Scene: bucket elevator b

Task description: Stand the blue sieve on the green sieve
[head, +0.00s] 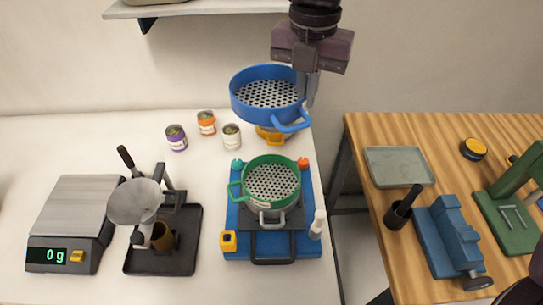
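The blue sieve (254,108) is tilted slightly toward me at the back of the white table, its perforated mesh and front handle showing. My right gripper (308,92) points down from above, its fingers closed at the sieve's right rim. An orange piece with a handle (271,137) shows below the blue sieve and is mostly hidden; I cannot tell whether they touch. The green sieve (248,198) sits nearer to me, on a grey vessel on the blue-based shaker (237,243). Its top is open and nothing is on it. My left gripper is not in view.
Several small jars (232,137) stand left of the blue sieve. A funnel stand (188,255) and a scale (72,220) reading 0 g are at left. A white bottle (317,224) stands beside the shaker. A wooden table (380,137) is at right, across a gap.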

